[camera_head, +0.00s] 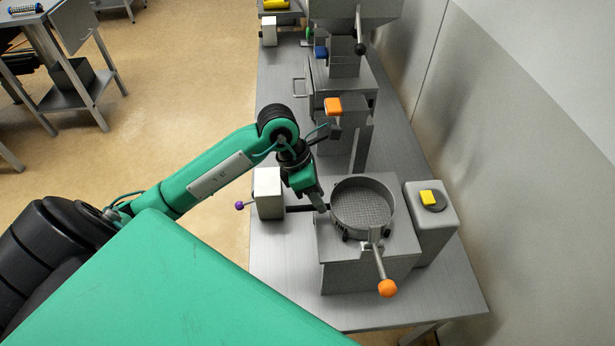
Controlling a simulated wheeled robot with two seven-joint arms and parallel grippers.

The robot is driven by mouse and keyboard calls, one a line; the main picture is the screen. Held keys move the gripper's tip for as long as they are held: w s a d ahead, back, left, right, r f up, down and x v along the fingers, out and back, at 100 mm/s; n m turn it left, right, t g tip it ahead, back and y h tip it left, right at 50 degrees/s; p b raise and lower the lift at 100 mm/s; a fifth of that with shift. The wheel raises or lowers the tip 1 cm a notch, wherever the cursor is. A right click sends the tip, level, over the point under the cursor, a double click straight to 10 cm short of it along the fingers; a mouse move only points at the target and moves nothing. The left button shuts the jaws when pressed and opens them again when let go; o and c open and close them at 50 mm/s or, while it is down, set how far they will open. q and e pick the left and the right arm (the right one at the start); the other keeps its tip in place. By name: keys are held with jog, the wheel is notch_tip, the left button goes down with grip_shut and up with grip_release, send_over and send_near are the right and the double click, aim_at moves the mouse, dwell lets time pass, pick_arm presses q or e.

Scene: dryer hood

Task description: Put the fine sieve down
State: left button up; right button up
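A round grey sieve (364,214) with a mesh bottom sits on, or just above, a grey metal block (350,272) on the bench. I cannot tell whether it rests fully on the block. My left gripper (319,199) points down at the sieve's left rim. Its fingers are small and overlap in view, so I cannot tell whether they grip the rim. A lever with an orange ball (388,288) stands at the sieve's front side. My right gripper is not in view.
A white box (268,193) with a purple knob (239,205) stands left of the block. A grey box with a yellow piece (428,198) stands to the right, near the wall. A hopper machine with an orange knob (333,105) stands behind. The bench's front end (440,305) is bare.

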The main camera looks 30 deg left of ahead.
pick_arm(q)
jog(key=b+v, duration=0.2)
jog(key=v, duration=0.7)
jog(key=shift+a+r, duration=0.15)
jog(key=shift+r, duration=0.15)
jog(key=shift+f, duration=0.1)
